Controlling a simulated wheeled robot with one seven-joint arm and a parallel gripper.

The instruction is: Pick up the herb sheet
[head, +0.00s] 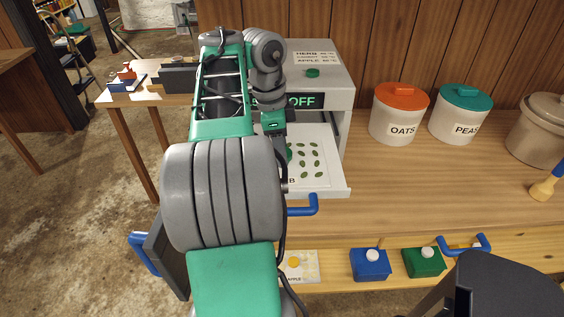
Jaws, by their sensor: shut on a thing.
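The herb sheet (308,162) is white with several green leaf shapes, and a letter B shows near its front. It lies at the front opening of the white dryer (335,90), whose display reads OFF. My gripper (283,152) reaches down to the left part of the sheet and is shut on it. My arm hides the fingertips and the sheet's left side. I cannot tell whether the sheet is lifted.
An open drawer (330,283) below holds an apple sheet (300,265), a blue box (370,264) and a green box (424,262). Jars labelled OATS (400,128) and PEAS (460,128) stand right of the dryer. A dark panel (167,262) is at lower left. The counter's middle right is clear.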

